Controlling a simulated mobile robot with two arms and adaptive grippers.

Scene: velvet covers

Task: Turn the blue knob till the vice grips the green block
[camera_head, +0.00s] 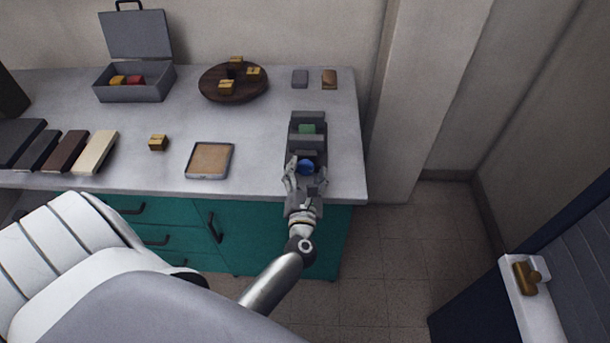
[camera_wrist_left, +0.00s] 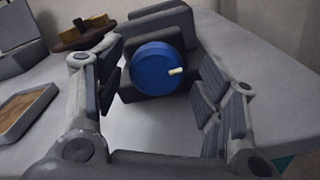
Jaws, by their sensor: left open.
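The grey vice (camera_head: 306,146) stands near the right end of the counter. The green block (camera_head: 307,129) sits between its jaws; I cannot tell whether both jaws touch it. The blue knob (camera_head: 306,167) is on the vice's near end. In the left wrist view the knob (camera_wrist_left: 157,68) faces me, with a short pale mark pointing right. My left gripper (camera_head: 306,180) is open at the knob, and its fingers (camera_wrist_left: 160,95) stand to the left and right of it, apart from it. The green block is hidden in the wrist view. My right gripper is not in view.
A shallow tray (camera_head: 189,173) lies left of the vice, with a small yellow block (camera_head: 158,142) beyond it. A round wooden board (camera_head: 209,93) with yellow blocks and an open grey box (camera_head: 101,94) stand at the back. The counter's right edge is close to the vice.

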